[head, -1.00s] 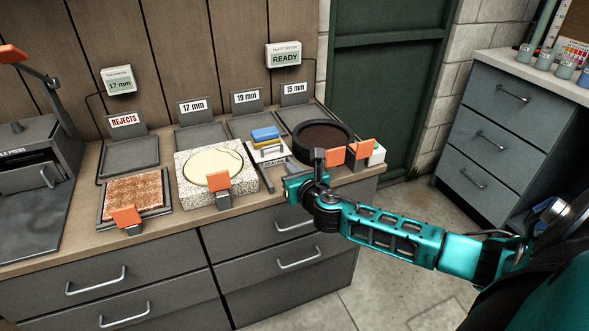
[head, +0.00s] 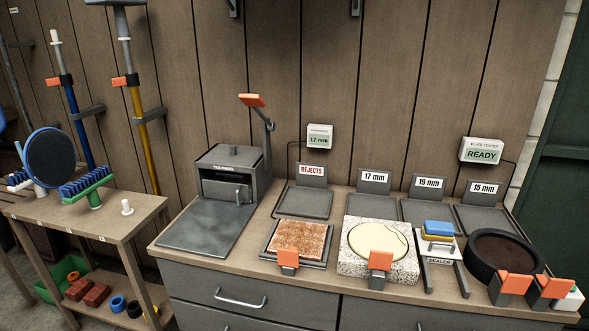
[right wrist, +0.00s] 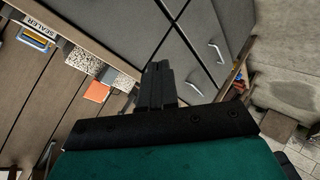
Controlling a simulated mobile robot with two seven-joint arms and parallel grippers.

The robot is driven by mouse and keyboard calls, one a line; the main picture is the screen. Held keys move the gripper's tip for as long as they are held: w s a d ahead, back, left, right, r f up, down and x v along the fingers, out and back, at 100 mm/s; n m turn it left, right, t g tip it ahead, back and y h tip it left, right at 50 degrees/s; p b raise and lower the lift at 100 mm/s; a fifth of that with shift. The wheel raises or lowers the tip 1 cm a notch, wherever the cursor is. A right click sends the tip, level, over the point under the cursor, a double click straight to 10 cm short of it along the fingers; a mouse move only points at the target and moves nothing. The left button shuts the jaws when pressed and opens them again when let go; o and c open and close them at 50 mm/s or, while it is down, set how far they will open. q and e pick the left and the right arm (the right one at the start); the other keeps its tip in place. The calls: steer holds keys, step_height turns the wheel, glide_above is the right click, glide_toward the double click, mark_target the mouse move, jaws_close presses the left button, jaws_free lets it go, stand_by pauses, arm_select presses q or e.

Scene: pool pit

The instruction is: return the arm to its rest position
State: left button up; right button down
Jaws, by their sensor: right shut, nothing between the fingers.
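My right gripper (right wrist: 157,84) shows in the right wrist view with its dark fingers together and nothing between them. It is apart from the workbench, whose grey drawer fronts (right wrist: 193,35) lie beyond it. Neither arm shows in the head view now, and my left gripper is in no view.
The workbench (head: 262,243) carries a press (head: 230,178), a rust-coloured plate (head: 299,238), a speckled slab with a cream disc (head: 377,241) and a dark round dish (head: 502,254). Orange tabs stand along its front edge. A side table (head: 85,213) with brushes stands at left.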

steer(key=s+a+m, duration=0.2)
steer(key=s+m, duration=0.3)
steer(key=m, duration=0.4)
steer(key=shift+s+a, duration=0.3)
steer(key=shift+s, duration=0.1)
